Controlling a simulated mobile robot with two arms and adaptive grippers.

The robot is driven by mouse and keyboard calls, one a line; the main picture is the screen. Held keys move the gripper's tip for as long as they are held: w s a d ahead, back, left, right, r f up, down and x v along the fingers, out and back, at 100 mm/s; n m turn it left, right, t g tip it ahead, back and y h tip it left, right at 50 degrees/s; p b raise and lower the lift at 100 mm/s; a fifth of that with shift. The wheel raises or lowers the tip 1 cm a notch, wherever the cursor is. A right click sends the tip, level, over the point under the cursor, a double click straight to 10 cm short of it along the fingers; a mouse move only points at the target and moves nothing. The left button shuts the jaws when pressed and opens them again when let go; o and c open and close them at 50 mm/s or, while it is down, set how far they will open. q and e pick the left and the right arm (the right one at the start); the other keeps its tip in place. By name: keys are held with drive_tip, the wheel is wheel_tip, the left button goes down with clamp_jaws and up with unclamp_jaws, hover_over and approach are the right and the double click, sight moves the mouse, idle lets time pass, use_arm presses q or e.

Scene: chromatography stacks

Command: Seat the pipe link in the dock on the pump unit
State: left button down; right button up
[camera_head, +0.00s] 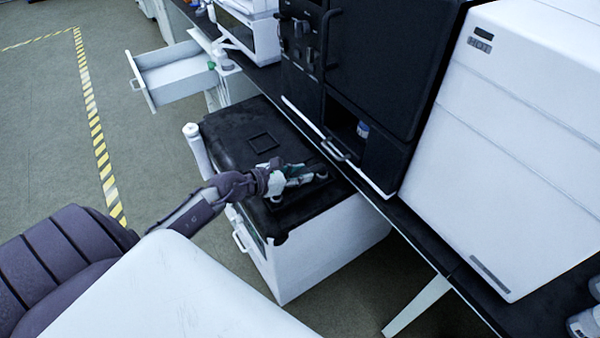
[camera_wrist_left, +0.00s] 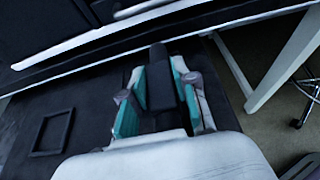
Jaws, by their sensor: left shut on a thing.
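The pump unit (camera_head: 325,248) is a white cabinet with a black top, standing in front of the bench. My left gripper (camera_head: 303,176) is low over the right part of this top. In the left wrist view its teal-lined fingers (camera_wrist_left: 160,98) are shut on a dark, blocky piece, which I take for the pipe link (camera_wrist_left: 159,72). A dark raised plate, perhaps the dock (camera_head: 287,211), lies under the gripper. The fingers hide most of the pipe link and its underside, so I cannot tell whether it touches the plate. My right gripper is not in view.
A square outline (camera_head: 263,142) marks the top left of the gripper; it also shows in the left wrist view (camera_wrist_left: 52,132). A white post (camera_head: 198,150) stands at the unit's left edge. Black and white instruments (camera_head: 520,130) rise behind. An open drawer (camera_head: 178,80) juts out farther back.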

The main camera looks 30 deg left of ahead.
use_arm(q)
drive_tip(key=c, duration=0.8)
unclamp_jaws()
drive_tip(key=v, duration=1.2)
